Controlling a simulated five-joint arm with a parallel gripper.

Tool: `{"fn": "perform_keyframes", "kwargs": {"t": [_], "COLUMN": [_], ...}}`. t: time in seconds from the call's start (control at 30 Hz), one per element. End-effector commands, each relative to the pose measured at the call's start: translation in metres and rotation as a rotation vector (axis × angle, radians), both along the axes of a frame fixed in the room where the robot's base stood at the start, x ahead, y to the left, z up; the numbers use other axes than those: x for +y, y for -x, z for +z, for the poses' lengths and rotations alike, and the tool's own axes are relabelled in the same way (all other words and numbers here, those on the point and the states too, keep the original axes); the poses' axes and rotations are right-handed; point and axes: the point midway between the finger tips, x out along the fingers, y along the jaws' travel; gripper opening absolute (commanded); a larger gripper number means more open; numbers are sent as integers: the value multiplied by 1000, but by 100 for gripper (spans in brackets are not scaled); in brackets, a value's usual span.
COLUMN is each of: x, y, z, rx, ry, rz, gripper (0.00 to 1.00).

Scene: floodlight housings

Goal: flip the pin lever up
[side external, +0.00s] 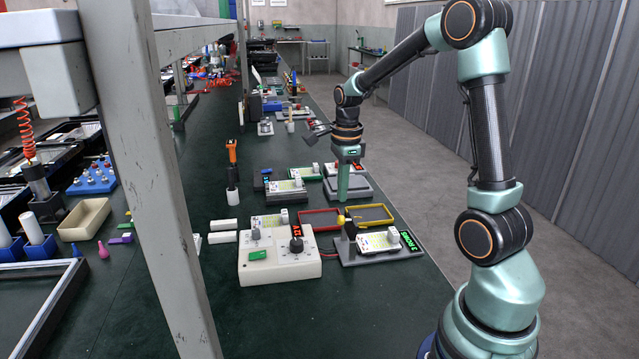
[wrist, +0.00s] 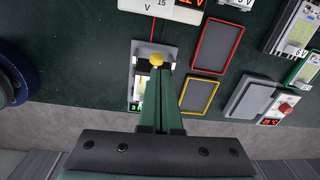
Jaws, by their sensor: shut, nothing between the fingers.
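The test fixture (side external: 385,258) is a dark grey base with a pale board, a small green display and a black post. The pin lever's yellow knob (side external: 342,219) shows at the top of that post. In the wrist view the yellow knob (wrist: 156,59) is at the tip of my fingers, over the fixture's grey base (wrist: 167,48). My gripper (side external: 343,199) points down with its fingers shut and empty, just above the knob in the side view. It also shows in the wrist view (wrist: 158,70). Whether the fingers touch the knob, I cannot tell. My fingers hide part of the fixture.
A white control box (side external: 272,271) with a black knob and red readout stands left of the fixture. A red-framed tray (side external: 320,227) and a yellow-framed tray (side external: 392,218) lie behind it. More testers and boards stand farther back on the green bench.

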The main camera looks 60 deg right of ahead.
Motion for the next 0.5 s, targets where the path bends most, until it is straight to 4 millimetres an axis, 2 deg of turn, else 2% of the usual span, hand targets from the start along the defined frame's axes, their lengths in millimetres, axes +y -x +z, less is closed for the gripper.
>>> {"fn": "perform_keyframes", "kwargs": {"t": [0.2, 0.5], "x": [17, 19], "y": [-14, -16], "z": [5, 6], "rx": [-1, -1], "ry": [-3, -3], "rz": [1, -1], "gripper": [0, 0]}}
